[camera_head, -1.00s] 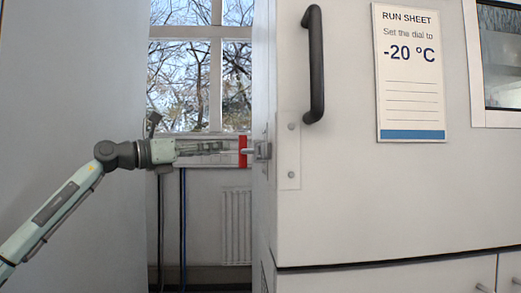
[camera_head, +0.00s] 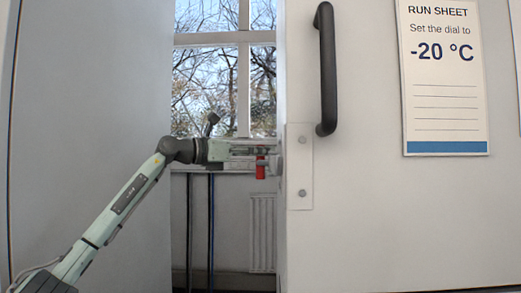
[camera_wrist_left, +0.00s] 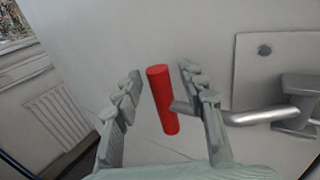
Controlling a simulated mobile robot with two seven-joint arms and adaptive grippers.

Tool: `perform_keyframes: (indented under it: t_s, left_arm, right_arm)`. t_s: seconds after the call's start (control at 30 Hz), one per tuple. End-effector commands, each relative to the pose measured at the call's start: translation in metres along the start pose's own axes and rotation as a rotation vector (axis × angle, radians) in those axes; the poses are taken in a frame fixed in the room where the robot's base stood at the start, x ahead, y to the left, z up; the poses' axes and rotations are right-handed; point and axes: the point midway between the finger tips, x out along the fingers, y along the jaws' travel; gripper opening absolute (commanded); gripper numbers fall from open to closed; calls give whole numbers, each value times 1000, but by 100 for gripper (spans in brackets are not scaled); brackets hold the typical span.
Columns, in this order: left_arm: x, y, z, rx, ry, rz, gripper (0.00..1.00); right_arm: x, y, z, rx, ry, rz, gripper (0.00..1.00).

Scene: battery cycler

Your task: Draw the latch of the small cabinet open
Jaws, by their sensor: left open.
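The latch is a bent metal lever (camera_wrist_left: 255,117) with a red cylindrical grip (camera_wrist_left: 156,98) at its end. It comes from a metal plate (camera_wrist_left: 270,68) on a pale wall face in the left wrist view. In the head view the red grip (camera_head: 261,168) shows at the left edge of the pale cabinet (camera_head: 380,215), its upper part hidden by my fingers. My left gripper (camera_head: 268,152) is open, with one finger on each side of the red grip in the left wrist view (camera_wrist_left: 163,88). I cannot tell whether either finger touches it. My right gripper is not in view.
A black vertical handle (camera_head: 327,70) and a run sheet (camera_head: 446,80) are on the cabinet front. A grey panel (camera_head: 90,90) stands at left. Between them are a window (camera_head: 210,85), a radiator (camera_head: 262,232) and dark vertical pipes (camera_head: 211,230).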

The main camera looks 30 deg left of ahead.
Motion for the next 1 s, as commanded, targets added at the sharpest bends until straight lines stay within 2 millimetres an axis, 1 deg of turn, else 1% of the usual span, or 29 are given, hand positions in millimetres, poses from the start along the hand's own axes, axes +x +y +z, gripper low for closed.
perform_keyframes:
  t_s: [0.27, 0.37, 0.6, 0.63, 1.0]
  left_arm:
    - [3, 0, 0, 0, 0, 1, 41]
    - [3, 0, 0, 0, 0, 1, 31]
    - [2, 0, 0, 0, 0, 0, 1]
    - [2, 0, 0, 0, 0, 0, 0]
    - [2, 0, 0, 0, 0, 2, 0]
  right_arm:
    - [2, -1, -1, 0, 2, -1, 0]
    - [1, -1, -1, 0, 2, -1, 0]
    - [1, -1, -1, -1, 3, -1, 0]
    - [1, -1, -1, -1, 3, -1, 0]
    - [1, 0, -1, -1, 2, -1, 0]
